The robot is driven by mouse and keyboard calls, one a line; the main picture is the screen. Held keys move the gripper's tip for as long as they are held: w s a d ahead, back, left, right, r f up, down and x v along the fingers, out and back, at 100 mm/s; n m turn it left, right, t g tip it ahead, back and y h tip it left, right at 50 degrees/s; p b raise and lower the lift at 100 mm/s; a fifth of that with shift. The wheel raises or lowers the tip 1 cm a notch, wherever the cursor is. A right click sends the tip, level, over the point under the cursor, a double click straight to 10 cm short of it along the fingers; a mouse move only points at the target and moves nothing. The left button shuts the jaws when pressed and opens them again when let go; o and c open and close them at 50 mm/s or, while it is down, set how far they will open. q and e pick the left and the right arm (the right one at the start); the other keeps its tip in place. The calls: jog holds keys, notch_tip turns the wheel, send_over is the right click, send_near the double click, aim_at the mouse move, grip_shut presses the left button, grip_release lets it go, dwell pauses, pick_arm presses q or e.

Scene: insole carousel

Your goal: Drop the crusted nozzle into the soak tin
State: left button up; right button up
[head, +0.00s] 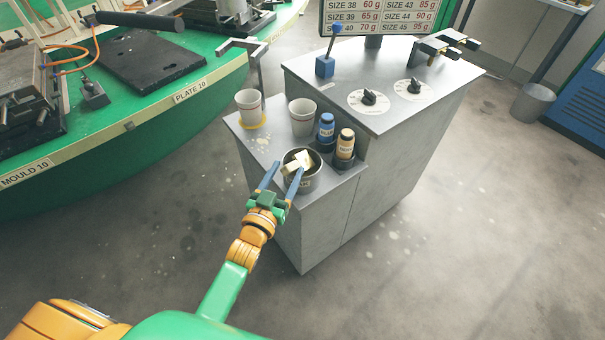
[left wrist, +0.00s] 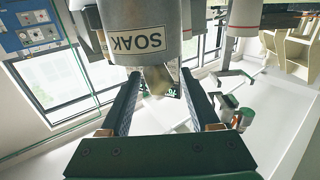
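The soak tin (head: 313,183) is a grey metal can at the front corner of the grey cabinet. A pale cream, blocky piece, seemingly the crusted nozzle (head: 303,158), sits in its mouth and sticks up over the rim. My left gripper (head: 286,170) is at the tin's near side, its blue fingers spread apart by the rim. In the left wrist view, which is upside down, the tin (left wrist: 140,20) bears the label SOAK. The nozzle (left wrist: 155,80) pokes past the rim between the open fingers, with gaps on both sides. My right gripper is not in view.
A raised cabinet top with dials (head: 368,98) lies beyond. A green carousel (head: 130,150) is at left. Open floor lies to the right.

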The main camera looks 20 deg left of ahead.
pick_arm(q)
jog(key=shift+s+f, duration=0.1)
jog(key=shift+s, duration=0.15)
jog(key=s, duration=0.6)
jog(key=shift+s+a, duration=0.25)
jog(key=shift+s, duration=0.05)
jog(key=s+f+g+p, duration=0.1)
jog(key=s+f+g, duration=0.3)
jog(key=f, duration=0.6)
jog(key=s+f+g+p, duration=0.1)
jog(key=s+f+g, duration=0.3)
jog(key=f, duration=0.5)
jog(key=s+a+f+g+p, duration=0.1)
jog(key=s+f+g, duration=0.3)
jog(key=s, duration=0.8)
jog(key=s+a+f+m+g+y, duration=0.1)
jog(key=s+f+g, duration=0.4)
jog(key=s+f, duration=0.3)
jog(key=s, duration=0.3)
jog(key=shift+s+a+f+m+p, duration=0.2)
jog(key=shift+s+f+m+p, duration=0.1)
jog(key=shift+s+f+p, duration=0.1)
